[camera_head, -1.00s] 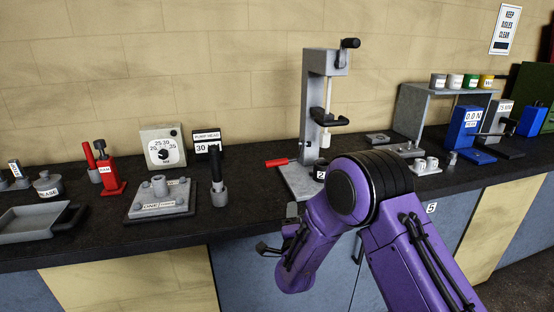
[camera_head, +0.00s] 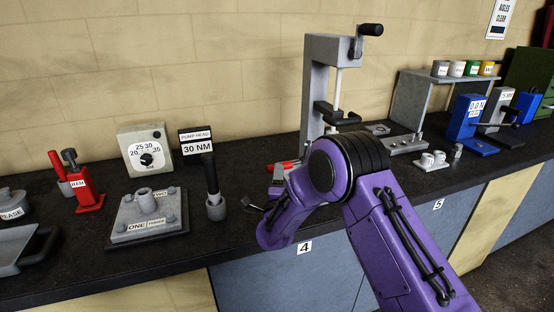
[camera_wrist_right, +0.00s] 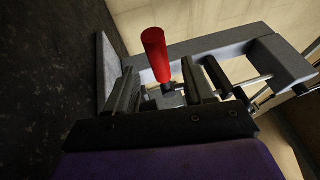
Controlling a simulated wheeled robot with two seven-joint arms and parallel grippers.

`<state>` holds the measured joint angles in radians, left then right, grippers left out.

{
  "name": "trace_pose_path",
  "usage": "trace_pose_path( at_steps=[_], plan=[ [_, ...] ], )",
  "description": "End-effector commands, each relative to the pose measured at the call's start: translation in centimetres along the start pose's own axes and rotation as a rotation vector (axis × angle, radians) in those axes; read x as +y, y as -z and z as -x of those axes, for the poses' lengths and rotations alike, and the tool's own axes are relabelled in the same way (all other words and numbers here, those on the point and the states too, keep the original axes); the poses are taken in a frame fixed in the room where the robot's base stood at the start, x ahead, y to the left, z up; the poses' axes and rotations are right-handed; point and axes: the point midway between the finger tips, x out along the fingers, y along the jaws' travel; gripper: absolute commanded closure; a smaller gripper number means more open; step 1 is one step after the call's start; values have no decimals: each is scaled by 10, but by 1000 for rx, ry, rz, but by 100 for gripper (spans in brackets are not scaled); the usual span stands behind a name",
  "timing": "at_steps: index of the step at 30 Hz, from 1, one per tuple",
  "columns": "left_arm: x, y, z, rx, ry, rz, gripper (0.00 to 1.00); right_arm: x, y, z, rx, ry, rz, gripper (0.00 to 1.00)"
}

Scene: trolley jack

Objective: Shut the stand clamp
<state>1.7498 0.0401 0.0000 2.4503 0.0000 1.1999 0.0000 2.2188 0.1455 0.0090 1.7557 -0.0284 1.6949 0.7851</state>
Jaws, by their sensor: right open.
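The stand (camera_head: 313,100) is a grey upright frame on the bench, with a black crank at its top and a dark bracket partway down its rod. A red handle (camera_head: 283,165) is low at its left side. In the right wrist view the red handle (camera_wrist_right: 155,52) stands between the fingers of my open right gripper (camera_wrist_right: 160,78), with its free end beyond the tips. I cannot tell whether a finger touches it. In the head view my right gripper (camera_head: 264,190) is just in front of the handle. My right arm hides the stand's base. My left gripper is out of view.
Left of my gripper are a pump head post (camera_head: 215,205), a grey block plate (camera_head: 150,232), a dial box (camera_head: 146,150) and a red ram (camera_head: 85,190).

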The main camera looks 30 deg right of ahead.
Motion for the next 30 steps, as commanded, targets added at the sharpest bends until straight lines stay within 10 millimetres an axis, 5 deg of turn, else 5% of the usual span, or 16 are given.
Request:
trace_pose_path(
  at_steps=[9, 20, 25, 30],
  plan=[
    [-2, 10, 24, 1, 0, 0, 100, -2, 0, -63, 1, -2, 1, 47],
    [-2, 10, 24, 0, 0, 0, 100, 0, 0, -72, 0, -1, 1, 47],
    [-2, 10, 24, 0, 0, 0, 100, 0, 0, -71, 0, -1, 1, 100],
    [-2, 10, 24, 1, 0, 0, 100, 0, -1, -71, -1, -2, -1, 100]
  ],
)
